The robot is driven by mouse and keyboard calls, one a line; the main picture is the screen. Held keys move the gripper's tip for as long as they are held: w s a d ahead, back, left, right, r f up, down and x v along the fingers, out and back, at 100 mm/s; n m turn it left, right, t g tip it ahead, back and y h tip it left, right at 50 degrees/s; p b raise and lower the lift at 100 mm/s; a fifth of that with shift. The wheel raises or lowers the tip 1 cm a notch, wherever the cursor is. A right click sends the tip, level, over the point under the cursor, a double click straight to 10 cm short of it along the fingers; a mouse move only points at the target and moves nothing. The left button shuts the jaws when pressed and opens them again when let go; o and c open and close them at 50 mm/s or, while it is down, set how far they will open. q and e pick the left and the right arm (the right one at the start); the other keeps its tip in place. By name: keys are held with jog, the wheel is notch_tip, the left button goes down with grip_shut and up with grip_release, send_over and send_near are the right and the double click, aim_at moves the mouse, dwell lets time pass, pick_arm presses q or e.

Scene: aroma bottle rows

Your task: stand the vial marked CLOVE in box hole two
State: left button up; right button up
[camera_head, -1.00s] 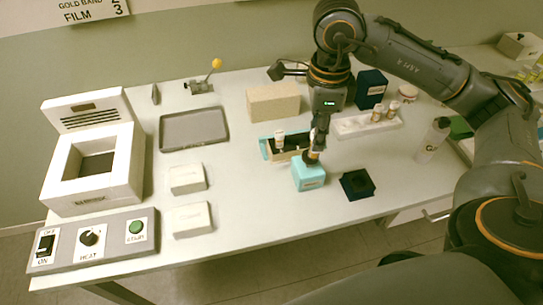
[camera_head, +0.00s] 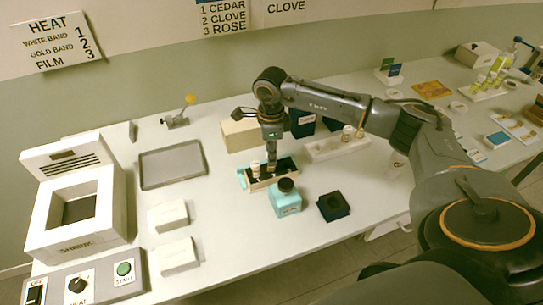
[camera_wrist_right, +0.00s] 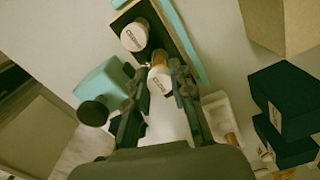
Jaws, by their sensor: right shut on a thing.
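The box (camera_head: 289,178), pale with teal sides and dark inside, stands mid-table. A white-capped vial (camera_head: 255,169) stands at its left end; it shows in the right wrist view (camera_wrist_right: 134,36). My right gripper (camera_head: 272,166) points down at the box, to the right of that vial. In the right wrist view my right gripper (camera_wrist_right: 160,92) is shut on a vial with a white top (camera_wrist_right: 159,81) and an amber part. Its small marking is not legible. I cannot tell whether its lower end is in a hole. My left gripper is not in view.
A white rack (camera_head: 325,150) with vials is behind right. A wall sign (camera_head: 223,18) reads 1 CEDAR, 2 CLOVE, 3 ROSE.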

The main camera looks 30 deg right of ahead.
jog(key=shift+s+f+p, duration=0.1)
jog(key=shift+f+p, duration=0.3)
jog(key=shift+f, duration=0.55)
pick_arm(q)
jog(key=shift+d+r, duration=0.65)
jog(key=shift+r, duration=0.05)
pick_arm(e)
jog(key=shift+f, duration=0.2)
jog(key=shift+f, duration=0.15)
jog(key=o, duration=0.9)
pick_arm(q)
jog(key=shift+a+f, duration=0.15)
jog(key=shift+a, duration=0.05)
pick_arm(e)
jog(key=shift+o, duration=0.2)
